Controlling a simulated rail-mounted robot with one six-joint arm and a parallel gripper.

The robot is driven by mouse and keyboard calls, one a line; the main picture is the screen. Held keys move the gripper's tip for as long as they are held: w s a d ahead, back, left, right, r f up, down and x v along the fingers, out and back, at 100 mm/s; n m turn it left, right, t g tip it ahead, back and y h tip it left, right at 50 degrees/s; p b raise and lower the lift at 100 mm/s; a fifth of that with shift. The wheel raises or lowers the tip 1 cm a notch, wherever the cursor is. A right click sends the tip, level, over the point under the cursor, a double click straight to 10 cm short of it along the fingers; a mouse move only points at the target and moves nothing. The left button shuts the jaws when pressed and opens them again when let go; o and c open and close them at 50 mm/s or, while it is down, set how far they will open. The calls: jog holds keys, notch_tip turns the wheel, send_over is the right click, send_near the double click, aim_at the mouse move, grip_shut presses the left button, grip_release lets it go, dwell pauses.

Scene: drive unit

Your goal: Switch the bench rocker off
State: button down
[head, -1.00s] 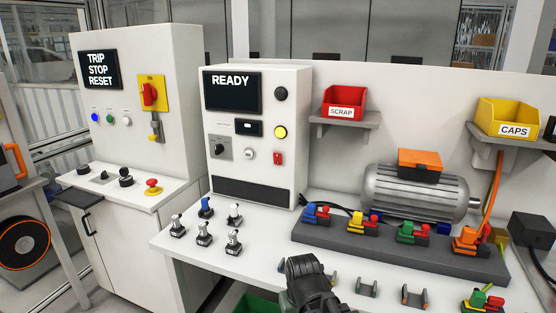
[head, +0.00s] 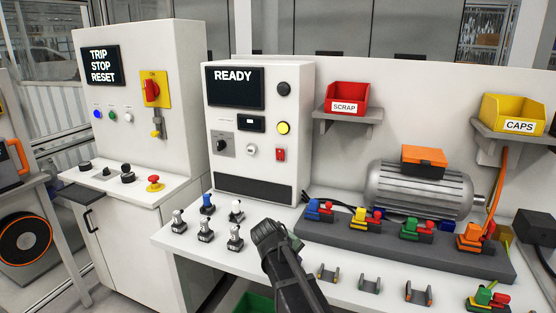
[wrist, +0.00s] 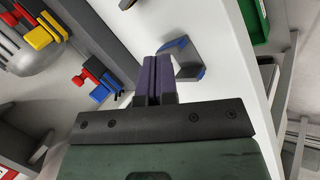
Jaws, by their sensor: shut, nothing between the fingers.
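The bench rocker is the small red switch (head: 280,154) at the lower right of the white READY panel's front (head: 225,150). It is too small to tell which side is pressed. The panel's screen (head: 235,86) reads READY. My gripper (head: 271,233) is over the front of the bench, below and in front of the panel, well apart from the rocker; its fingertips are hard to make out there. In the wrist view its two dark purple fingers (wrist: 157,78) are together with nothing between them. The rocker is not seen in the wrist view.
Several small plug-like parts (head: 205,231) stand left of my arm. A grey block (head: 380,238) with coloured clamps and a motor (head: 420,188) are to the right. Small brackets (head: 369,284) lie along the front edge. A red SCRAP bin (head: 346,97) sits on a shelf right of the panel.

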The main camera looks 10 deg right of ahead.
aim_at(280, 152)
jog(key=w+a+r+n+t+h, duration=0.2)
jog(key=w+r+n+t, duration=0.4)
jog(key=w+n, duration=0.6)
jog(key=w+a+r+n+t+h, duration=0.2)
jog(key=w+r+n+t, duration=0.5)
jog(key=w+n, duration=0.5)
notch_tip(280, 152, up, 3)
jog(key=shift+w+a+f+h, duration=0.15)
jog(key=shift+w+a+h, duration=0.25)
jog(key=shift+w, duration=0.4)
jog(key=shift+w, duration=0.1)
jog(key=p+x, duration=0.1)
jog(key=x, duration=1.2)
jog(key=shift+w+d+p, duration=0.15)
jog(key=shift+w+p, duration=0.2)
